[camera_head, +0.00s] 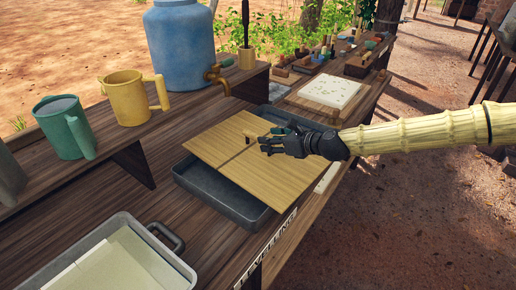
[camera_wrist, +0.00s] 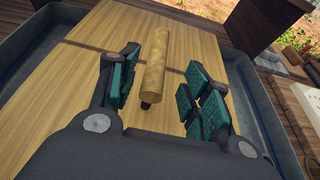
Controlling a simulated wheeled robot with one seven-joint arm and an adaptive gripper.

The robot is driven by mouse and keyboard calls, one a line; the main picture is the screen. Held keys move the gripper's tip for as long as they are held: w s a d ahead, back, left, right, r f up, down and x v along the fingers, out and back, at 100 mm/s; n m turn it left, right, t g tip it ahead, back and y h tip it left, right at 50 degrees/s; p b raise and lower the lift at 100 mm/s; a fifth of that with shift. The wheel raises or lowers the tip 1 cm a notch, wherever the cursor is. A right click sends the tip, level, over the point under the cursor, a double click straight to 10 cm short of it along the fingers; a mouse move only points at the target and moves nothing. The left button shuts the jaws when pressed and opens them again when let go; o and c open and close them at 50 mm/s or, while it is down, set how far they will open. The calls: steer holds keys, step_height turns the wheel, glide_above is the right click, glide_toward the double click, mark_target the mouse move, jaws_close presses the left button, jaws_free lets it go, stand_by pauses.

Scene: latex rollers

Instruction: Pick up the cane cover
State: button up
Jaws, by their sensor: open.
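The cane cover (camera_head: 214,146) is a flat, pale tan panel lying across the top of a dark grey tray (camera_head: 205,187), leaving parts of the tray's rim and inside showing. Its surface fills much of the wrist view (camera_wrist: 75,75). A short round wooden handle (camera_wrist: 155,66) stands out from the cover, with a dark stub at its lower end. My gripper (camera_head: 268,143) is over the cover at the handle. In the wrist view, its open green-padded fingers (camera_wrist: 162,68) are on either side of the handle, with a visible gap on each side.
A blue water container (camera_head: 180,45) with a tap, a yellow mug (camera_head: 126,100) and a green mug (camera_head: 62,128) stand on the raised shelf behind. A grey basin (camera_head: 178,276) is at the front left. A white slab (camera_head: 329,91) lies beyond the tray.

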steer(key=shift+w+a+f, duration=0.25)
steer(key=shift+w+f, duration=0.05)
steer(key=shift+w, duration=0.1)
steer(key=shift+s+a+r, duration=0.1)
steer(key=shift+a, duration=0.45)
steer(key=shift+p+x, duration=0.7)
steer(key=shift+x, duration=1.5)
steer(key=shift+d, duration=0.15)
jaws_close()
